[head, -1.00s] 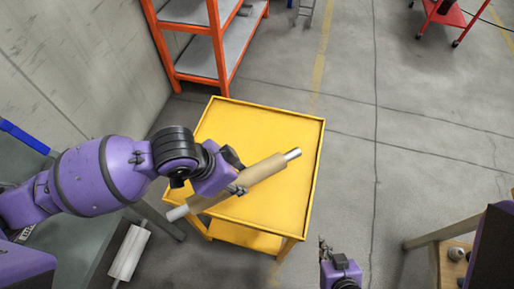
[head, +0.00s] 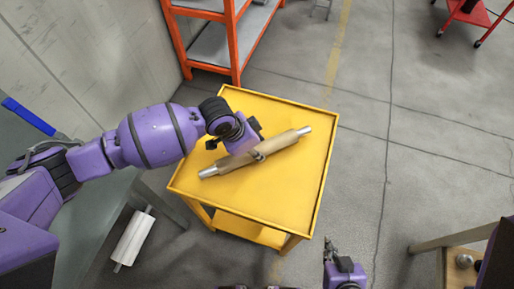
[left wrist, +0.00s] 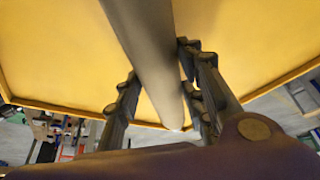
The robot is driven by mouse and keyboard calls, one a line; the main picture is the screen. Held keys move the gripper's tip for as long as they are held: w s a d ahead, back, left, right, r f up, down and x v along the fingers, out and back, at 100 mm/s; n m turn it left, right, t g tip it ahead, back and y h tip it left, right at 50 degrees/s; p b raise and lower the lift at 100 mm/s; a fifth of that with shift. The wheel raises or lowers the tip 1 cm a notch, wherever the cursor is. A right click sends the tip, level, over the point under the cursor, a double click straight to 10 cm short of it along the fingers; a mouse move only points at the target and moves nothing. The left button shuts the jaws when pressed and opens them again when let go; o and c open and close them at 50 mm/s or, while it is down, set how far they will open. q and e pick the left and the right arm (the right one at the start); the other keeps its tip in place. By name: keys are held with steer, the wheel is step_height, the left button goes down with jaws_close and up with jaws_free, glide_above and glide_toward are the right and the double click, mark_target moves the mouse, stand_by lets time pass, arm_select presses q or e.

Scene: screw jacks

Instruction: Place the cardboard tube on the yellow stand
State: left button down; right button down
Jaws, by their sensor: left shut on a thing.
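The cardboard tube (head: 283,142) is a brown roll with pale metal-like ends, lying slantwise over the yellow stand (head: 290,205). My left gripper (head: 258,155) is shut on its middle from above. In the left wrist view the tube (left wrist: 150,45) runs between the two fingers of my left gripper (left wrist: 157,68), with the yellow top behind it. The whole tube is within the stand's outline in the head view. I cannot tell whether it touches the top. My right gripper (head: 329,248) is at the bottom, right of the stand's front corner; its opening is unclear.
The stand's top has a raised rim and is otherwise bare. An orange shelf (head: 238,45) stands behind it. A grey table (head: 100,215) and a white roll (head: 132,238) are to the left. A wooden table (head: 450,240) is at lower right. Floor right of the stand is clear.

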arm_select(q)
steer(key=shift+f, duration=0.65)
steer(key=shift+f, duration=0.1)
steer(key=c, duration=1.5)
jaws_free()
steer(key=shift+f, duration=0.1)
steer(key=o, duration=0.3)
steer(key=shift+s, duration=0.1)
steer(key=shift+o, duration=0.2)
steer(key=shift+r, duration=0.3)
steer(key=p+v, duration=0.1)
steer(key=v, duration=1)
steer(key=shift+s+a+r, duration=0.1)
steer(key=shift+a+r, duration=0.1)
steer(key=shift+r, duration=0.05)
